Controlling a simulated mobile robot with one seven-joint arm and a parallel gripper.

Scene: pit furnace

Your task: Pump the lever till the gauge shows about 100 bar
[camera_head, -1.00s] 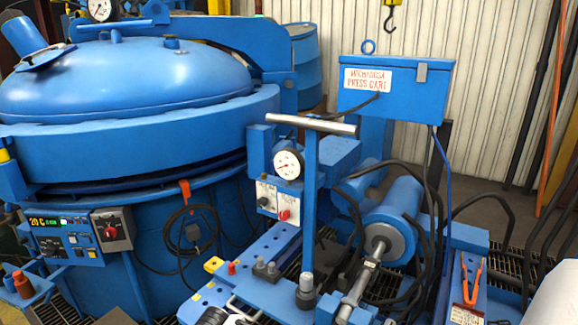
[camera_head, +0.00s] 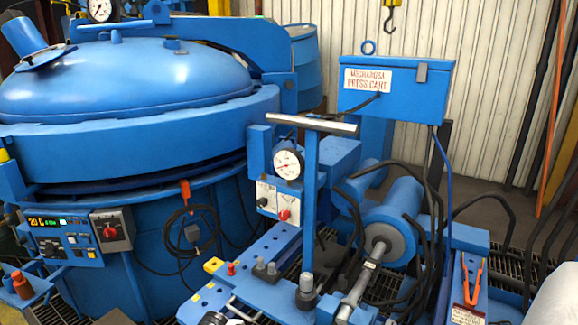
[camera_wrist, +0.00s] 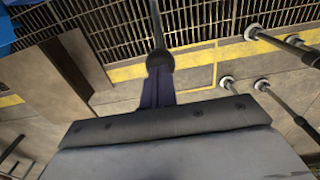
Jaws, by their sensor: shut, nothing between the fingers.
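The lever (camera_head: 311,190) is a blue upright post with a grey crossbar handle, standing near vertical on the blue press cart. The round white gauge (camera_head: 289,164) is just left of the post. Its needle points roughly left, but the scale is too small to read. My gripper (camera_wrist: 160,72) shows in the wrist view as a dark pair of fingers, shut and empty, above grating and floor with a yellow line. The lever cannot be made out in the wrist view. In the head view the gripper is not clearly visible, so its distance from the lever cannot be told.
A large blue furnace with a domed lid (camera_head: 125,78) fills the left. A blue box with a press cart sign (camera_head: 396,88) and a blue cylinder (camera_head: 393,212) with black hoses are right of the lever. Orange-handled pliers (camera_head: 473,281) are at lower right.

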